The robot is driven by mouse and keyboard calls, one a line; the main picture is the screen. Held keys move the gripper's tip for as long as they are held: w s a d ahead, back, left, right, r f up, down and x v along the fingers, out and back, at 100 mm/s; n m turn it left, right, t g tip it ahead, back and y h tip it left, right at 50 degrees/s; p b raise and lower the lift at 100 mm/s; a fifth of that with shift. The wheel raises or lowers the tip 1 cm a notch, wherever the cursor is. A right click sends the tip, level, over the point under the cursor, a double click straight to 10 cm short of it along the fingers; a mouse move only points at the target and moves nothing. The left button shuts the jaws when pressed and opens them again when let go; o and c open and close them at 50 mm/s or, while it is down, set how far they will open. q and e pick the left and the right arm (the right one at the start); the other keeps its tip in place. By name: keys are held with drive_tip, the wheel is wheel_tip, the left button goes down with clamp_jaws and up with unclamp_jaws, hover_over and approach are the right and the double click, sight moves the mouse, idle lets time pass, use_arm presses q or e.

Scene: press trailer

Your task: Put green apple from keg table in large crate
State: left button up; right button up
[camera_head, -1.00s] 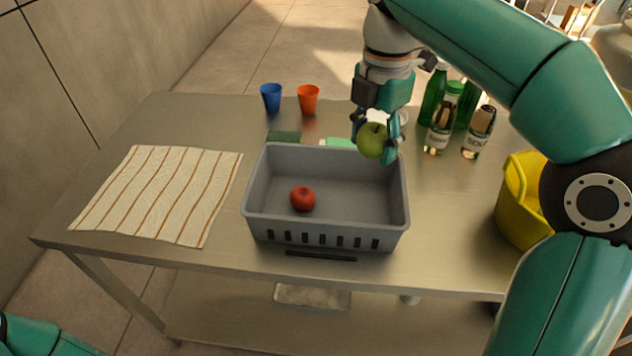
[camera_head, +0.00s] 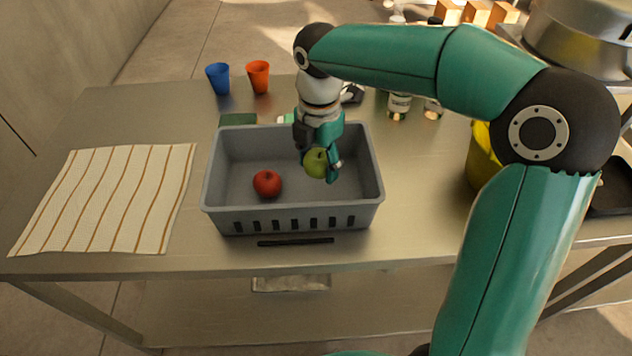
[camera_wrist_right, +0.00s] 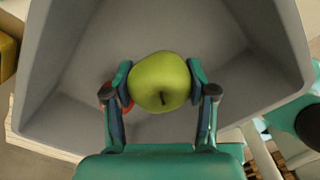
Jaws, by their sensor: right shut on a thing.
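The green apple (camera_head: 316,162) is held between the fingers of my right gripper (camera_head: 318,165), which is shut on it. In the right wrist view the apple (camera_wrist_right: 160,82) sits between both fingers of the right gripper (camera_wrist_right: 160,88), with the crate's grey inside behind it. The large grey crate (camera_head: 292,217) stands on the metal table. The gripper and apple are over the crate's right half, within its rim in the head view; the exact height above the floor is hard to tell. My left gripper is not in view.
A red apple (camera_head: 267,183) lies in the crate, left of the gripper. A striped cloth (camera_head: 105,200) lies to the left. A blue cup (camera_head: 218,78) and an orange cup (camera_head: 258,76) stand behind. A yellow container (camera_head: 482,160) is at the right, partly hidden by my arm.

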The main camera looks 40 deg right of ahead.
sight(318, 190)
drive_tip(key=shift+f, duration=2.45)
drive_tip(key=shift+b, duration=0.3)
drive_tip(key=shift+f, duration=0.15)
drive_tip(key=o, duration=1.2)
wheel_tip(318, 190, up, 12)
drive_tip(key=shift+r+p, duration=0.2)
drive_tip(key=shift+p, duration=0.7)
drive_tip(key=shift+f, duration=0.1)
